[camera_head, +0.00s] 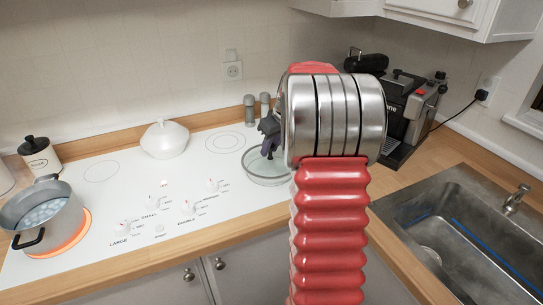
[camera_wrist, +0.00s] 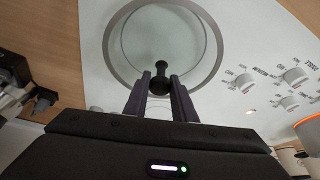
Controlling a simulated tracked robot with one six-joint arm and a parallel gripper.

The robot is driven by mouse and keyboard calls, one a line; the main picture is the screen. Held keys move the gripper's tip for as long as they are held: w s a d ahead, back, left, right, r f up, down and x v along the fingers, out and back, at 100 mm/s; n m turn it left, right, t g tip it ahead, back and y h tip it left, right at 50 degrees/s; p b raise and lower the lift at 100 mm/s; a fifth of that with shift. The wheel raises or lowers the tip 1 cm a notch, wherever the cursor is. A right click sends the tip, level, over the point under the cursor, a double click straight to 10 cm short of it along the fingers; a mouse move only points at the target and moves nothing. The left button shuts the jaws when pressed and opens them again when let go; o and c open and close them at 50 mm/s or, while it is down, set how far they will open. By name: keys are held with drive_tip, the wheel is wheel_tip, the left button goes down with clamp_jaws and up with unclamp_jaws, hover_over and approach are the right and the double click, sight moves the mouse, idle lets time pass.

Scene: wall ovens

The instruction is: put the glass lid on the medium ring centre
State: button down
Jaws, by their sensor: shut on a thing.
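The clear glass lid (camera_head: 262,178) with a grey rim is at the right end of the white cooktop, left of my arm. In the wrist view the lid (camera_wrist: 113,62) fills the upper middle, with its black knob (camera_wrist: 160,68) between my fingers. My gripper (camera_wrist: 161,82) is shut on the knob. In the head view my gripper (camera_head: 268,140) is partly hidden by my wrist. The lid lies low over the front right of the cooktop; whether it touches the surface is unclear. The medium ring cannot be made out clearly beneath it.
A pot (camera_head: 42,215) stands on a glowing orange ring at left. A white lidded dish (camera_head: 164,140) and two shakers (camera_head: 250,107) stand at the back. A coffee machine (camera_head: 404,115) and sink (camera_head: 480,235) are right. The cooktop's middle is clear apart from knobs.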

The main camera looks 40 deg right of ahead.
sight(271, 153)
drive_tip(key=shift+f, duration=1.85)
drive_tip(key=shift+f, duration=0.1)
drive_tip(key=c, duration=1.5)
unclamp_jaws()
drive_tip(key=shift+o, duration=0.2)
drive_tip(key=v, duration=1.2)
